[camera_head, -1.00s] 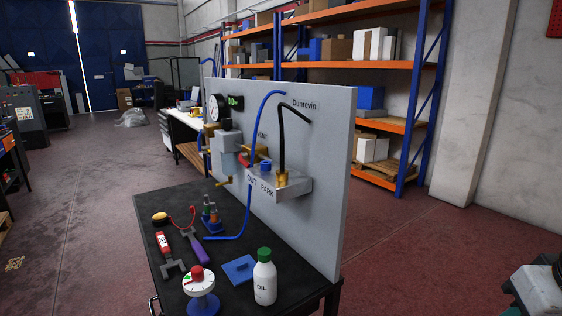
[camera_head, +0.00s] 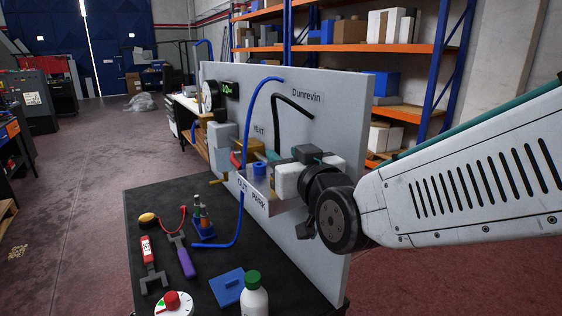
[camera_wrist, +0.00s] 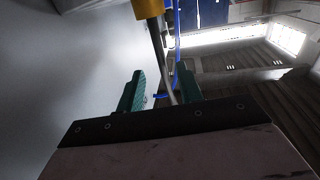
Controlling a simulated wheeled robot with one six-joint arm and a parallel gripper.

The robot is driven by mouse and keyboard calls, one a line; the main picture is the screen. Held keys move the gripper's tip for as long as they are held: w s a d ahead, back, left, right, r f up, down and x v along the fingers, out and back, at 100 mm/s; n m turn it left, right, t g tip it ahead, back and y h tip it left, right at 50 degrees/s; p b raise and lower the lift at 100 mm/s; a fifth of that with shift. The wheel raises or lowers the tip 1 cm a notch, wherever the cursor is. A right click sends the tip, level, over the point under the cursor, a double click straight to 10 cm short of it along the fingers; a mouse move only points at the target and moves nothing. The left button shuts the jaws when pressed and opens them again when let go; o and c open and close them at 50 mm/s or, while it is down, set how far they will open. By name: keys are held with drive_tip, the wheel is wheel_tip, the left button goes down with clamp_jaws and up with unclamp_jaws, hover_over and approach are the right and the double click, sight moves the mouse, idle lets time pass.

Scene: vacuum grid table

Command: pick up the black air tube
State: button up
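The black air tube (camera_head: 276,118) arches from the grey panel below the word Dunrevin and runs down towards the PARK end of the manifold block (camera_head: 253,198). Its lower end is hidden behind my gripper (camera_head: 283,158). In the wrist view, a dark tube (camera_wrist: 158,38) runs from a brass fitting (camera_wrist: 149,8) down towards the space between the green fingers of my gripper (camera_wrist: 160,72). The fingers stand apart, with gaps beside the tube. I cannot tell whether the tube is between the fingertips or just beyond them.
A blue tube (camera_head: 246,130) arches close to the left of the black one. The grey panel (camera_head: 345,130) stands right behind my gripper. Below, the black table (camera_head: 150,205) holds hand tools, a blue block (camera_head: 228,287), an oil bottle (camera_head: 254,298) and a dial (camera_head: 173,304).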

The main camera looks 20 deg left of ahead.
sight(278, 151)
drive_tip(key=x, duration=0.5)
drive_tip(key=shift+w+a, duration=0.15)
drive_tip(key=shift+a, duration=0.3)
clamp_jaws()
